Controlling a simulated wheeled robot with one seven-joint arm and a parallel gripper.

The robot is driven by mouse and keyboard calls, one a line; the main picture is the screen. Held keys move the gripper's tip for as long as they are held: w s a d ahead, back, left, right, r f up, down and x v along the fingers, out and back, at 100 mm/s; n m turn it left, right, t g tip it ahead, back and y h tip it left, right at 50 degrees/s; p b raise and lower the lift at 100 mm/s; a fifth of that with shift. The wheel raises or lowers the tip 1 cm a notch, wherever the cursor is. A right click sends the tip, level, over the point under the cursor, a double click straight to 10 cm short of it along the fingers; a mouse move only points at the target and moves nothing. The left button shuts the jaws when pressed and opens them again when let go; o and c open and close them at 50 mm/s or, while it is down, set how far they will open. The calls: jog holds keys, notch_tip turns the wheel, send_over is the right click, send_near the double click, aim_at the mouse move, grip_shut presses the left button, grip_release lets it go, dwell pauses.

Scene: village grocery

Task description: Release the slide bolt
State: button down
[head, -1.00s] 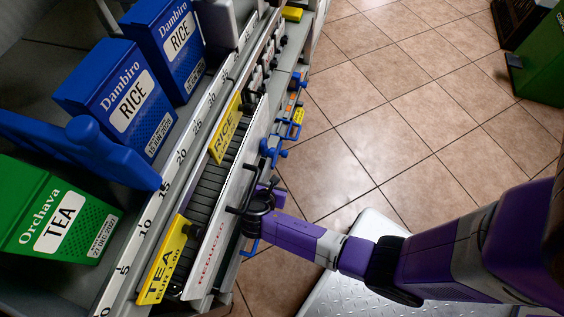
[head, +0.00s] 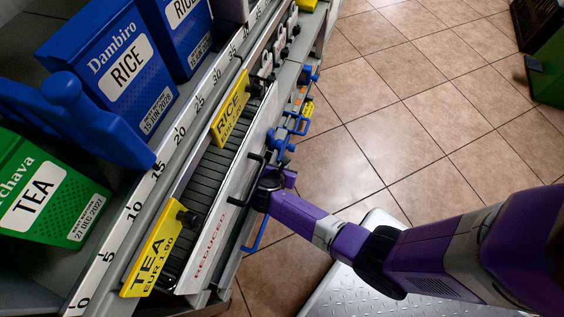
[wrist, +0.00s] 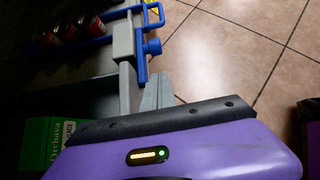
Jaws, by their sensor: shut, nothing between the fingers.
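Blue hardware that looks like the slide bolt (head: 281,146) sits on the outer side of the shelf front, just beyond my gripper (head: 270,184) in the head view. In the wrist view a blue knob (wrist: 152,46) sticks out beside a grey upright bar (wrist: 124,58), on a blue frame. My gripper's grey fingertips (wrist: 158,92) are shut and empty, just below the knob in that picture. I cannot tell whether they touch the bar. In the head view the fingers are mostly hidden by my dark wrist and a black handle (head: 246,180).
A long white strip marked REDUCED (head: 216,236) runs along the shelf edge, with yellow TEA (head: 155,254) and RICE (head: 231,111) tags. Blue rice boxes (head: 115,65) and a green tea box (head: 45,200) stand on the shelf.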

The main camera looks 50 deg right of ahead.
aim_at(292, 147)
jog(key=shift+w+d+f+b, duration=0.3)
jog(key=shift+w+d, duration=0.05)
jog(key=shift+d, duration=0.45)
jog(key=shift+w+d+f+b, duration=0.3)
jog(key=shift+d+b, duration=0.05)
jog(key=shift+d, duration=0.45)
jog(key=shift+w+d+f+b, duration=0.3)
jog(key=shift+w+d, duration=0.05)
jog(key=shift+d, duration=0.45)
jog(key=shift+w+d, duration=0.25)
jog(key=shift+d, duration=0.4)
jog(key=shift+w+d, duration=0.25)
jog(key=shift+d, duration=0.4)
jog(key=shift+w+d, duration=0.25)
jog(key=shift+d, duration=0.4)
